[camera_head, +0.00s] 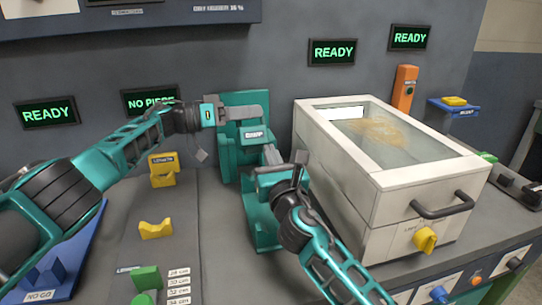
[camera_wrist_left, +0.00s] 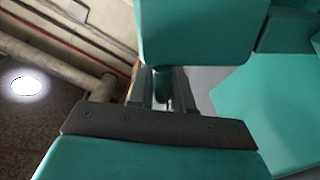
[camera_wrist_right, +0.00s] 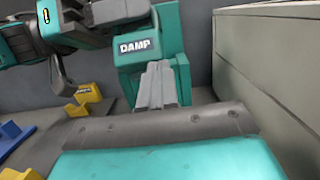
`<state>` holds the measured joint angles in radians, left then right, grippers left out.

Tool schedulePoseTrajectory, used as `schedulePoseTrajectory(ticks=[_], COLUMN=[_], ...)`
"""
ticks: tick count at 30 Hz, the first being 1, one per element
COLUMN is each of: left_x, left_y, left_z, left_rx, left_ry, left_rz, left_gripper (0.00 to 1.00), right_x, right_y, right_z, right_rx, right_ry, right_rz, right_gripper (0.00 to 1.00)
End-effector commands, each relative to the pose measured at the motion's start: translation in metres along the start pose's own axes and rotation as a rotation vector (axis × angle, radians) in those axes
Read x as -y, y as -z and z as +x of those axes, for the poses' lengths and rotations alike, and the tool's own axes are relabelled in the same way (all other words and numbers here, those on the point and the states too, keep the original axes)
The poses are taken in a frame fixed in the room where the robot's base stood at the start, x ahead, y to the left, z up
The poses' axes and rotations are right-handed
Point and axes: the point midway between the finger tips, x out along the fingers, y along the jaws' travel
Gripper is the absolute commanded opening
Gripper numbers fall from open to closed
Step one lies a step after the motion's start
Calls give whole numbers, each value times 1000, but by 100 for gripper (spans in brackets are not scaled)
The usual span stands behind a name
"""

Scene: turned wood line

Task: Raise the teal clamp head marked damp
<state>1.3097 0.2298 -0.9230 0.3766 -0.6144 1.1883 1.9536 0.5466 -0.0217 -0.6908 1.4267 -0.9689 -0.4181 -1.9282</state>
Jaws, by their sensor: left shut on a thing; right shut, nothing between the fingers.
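The teal clamp stands between the grey strip and the white box, with a back post (camera_head: 240,98) and a lower base (camera_head: 262,228). In the left wrist view the fingers (camera_wrist_left: 160,88) sit between teal surfaces. My right gripper (camera_head: 271,156) is shut and empty, just in front of the head, below the label.
A white box (camera_head: 335,185) with a glass lid and black handle stands close on the right. Yellow V-blocks (camera_head: 155,229) and a green block (camera_head: 146,277) lie on the left strip. A blue NO GO tray (camera_head: 62,272) is at far left. An orange post (camera_head: 404,90) stands behind.

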Motion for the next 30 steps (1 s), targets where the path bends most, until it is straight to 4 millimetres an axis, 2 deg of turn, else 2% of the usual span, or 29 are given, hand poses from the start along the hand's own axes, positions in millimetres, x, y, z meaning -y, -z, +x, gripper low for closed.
schedulePoseTrajectory(ticks=[18, 19, 21, 25, 30], left_x=[0, 0, 0, 0, 0], left_y=[-3, -3, -3, -4, -2], left_z=[0, 0, 0, 0, 0], left_rx=[5, 6, 6, 7, 4], left_ry=[-4, -4, -5, -3, -2], left_rz=[1, 1, 0, -1, -1], left_gripper=[0, 22, 29, 40, 40], right_x=[2, 2, 3, 2, 2], right_y=[-17, -17, -17, -16, -14], right_z=[12, 12, 12, 11, 11], right_rx=[5, 6, 5, 4, 1], right_ry=[3, 4, 5, 5, 4], right_rz=[0, 0, 1, 0, 0], right_gripper=[0, 0, 0, 0, 0])
